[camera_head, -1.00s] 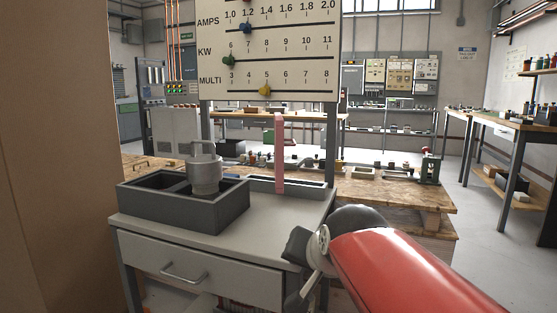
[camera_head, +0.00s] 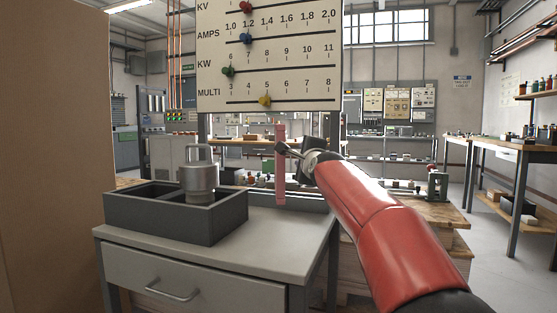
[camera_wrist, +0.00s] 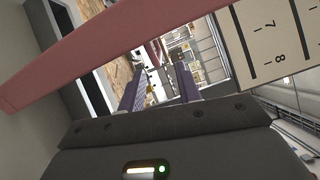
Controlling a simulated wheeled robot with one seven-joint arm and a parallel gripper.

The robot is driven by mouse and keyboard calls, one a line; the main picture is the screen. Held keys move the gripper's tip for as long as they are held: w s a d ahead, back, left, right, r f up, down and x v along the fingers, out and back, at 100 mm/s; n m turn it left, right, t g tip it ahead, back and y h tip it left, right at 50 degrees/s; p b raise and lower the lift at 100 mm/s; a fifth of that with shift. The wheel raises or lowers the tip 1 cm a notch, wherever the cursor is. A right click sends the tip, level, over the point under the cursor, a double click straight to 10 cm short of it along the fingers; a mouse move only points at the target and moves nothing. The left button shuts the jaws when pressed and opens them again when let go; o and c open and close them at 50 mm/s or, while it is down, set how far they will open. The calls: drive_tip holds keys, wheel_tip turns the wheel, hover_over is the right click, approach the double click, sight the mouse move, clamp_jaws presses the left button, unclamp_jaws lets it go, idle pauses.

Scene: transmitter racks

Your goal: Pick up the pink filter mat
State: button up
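The pink filter mat (camera_head: 280,172) is a thin upright strip at the back of the grey cabinet top, below the gauge board. Its lower end meets a low dark tray (camera_head: 305,200). In the wrist view the mat (camera_wrist: 85,55) runs large and slanted across the upper left, beyond the fingertips. My gripper (camera_head: 284,149) is just right of the mat in the head view. In the wrist view my gripper (camera_wrist: 160,72) shows two purplish fingers apart, with no held object visible between them. Whether a fingertip touches the mat cannot be told.
A dark two-compartment box (camera_head: 165,218) with a grey metal canister (camera_head: 199,182) stands left of the mat. The gauge board (camera_head: 268,60) hangs close above. A brown panel (camera_head: 50,160) closes off the left. The front right of the cabinet top (camera_head: 275,240) is clear.

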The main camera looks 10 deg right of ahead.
drive_tip(key=w, duration=0.1)
drive_tip(key=w+p, duration=0.1)
drive_tip(key=w, duration=0.3)
drive_tip(key=shift+w+a+p, duration=0.15)
drive_tip(key=shift+a+p, duration=0.1)
drive_tip(key=shift+p, duration=0.15)
clamp_jaws()
drive_tip(key=shift+r, duration=0.15)
idle(0.9)
